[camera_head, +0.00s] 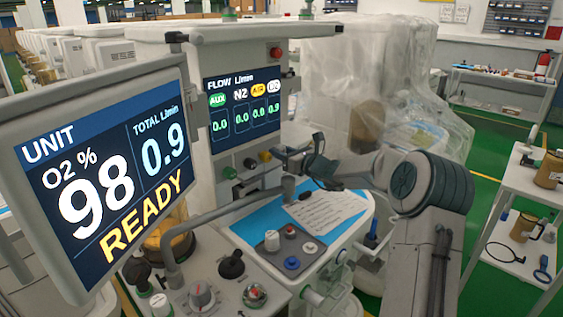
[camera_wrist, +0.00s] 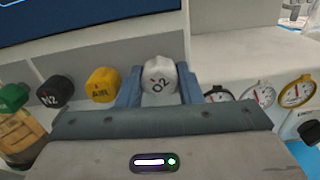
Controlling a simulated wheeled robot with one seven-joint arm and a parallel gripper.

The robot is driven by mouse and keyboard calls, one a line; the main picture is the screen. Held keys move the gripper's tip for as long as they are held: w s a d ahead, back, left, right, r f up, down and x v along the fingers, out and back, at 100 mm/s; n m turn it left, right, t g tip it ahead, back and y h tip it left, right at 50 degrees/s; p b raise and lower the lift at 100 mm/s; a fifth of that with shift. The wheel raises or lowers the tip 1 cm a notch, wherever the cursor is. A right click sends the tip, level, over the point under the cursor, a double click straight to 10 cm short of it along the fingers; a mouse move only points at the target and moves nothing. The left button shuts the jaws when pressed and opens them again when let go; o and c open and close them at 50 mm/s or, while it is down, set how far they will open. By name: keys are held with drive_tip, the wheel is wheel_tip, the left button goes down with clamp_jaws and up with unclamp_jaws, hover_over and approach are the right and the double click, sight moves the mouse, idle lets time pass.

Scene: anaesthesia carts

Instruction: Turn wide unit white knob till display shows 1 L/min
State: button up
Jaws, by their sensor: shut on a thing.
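The white O2 knob (camera_wrist: 160,78) sits between the two blue-grey fingers of my gripper (camera_wrist: 161,92) in the wrist view, and the gripper is shut on it. In the head view my gripper (camera_head: 281,158) is at the knob row on the front of the unit, and it hides the white knob. The flow display (camera_head: 243,102) reads 0.0 for AUX, N2 and AIR, and 0.9 in the O2 column. The large unit display (camera_head: 106,172) reads O2 98 %, total 0.9 L/min, READY.
Green (camera_wrist: 13,97), black N2 (camera_wrist: 56,91) and yellow AIR (camera_wrist: 103,85) knobs stand left of the white one. Several gauges (camera_wrist: 257,92) are to its right. Below is a worktop with a paper sheet (camera_head: 326,211). A plastic-covered machine (camera_head: 365,85) stands behind.

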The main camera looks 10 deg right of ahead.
drive_tip(key=shift+n+b, duration=0.35)
drive_tip(key=shift+n, duration=0.05)
drive_tip(key=o, duration=0.7)
drive_tip(key=b+v, duration=0.1)
drive_tip(key=v, duration=1.3)
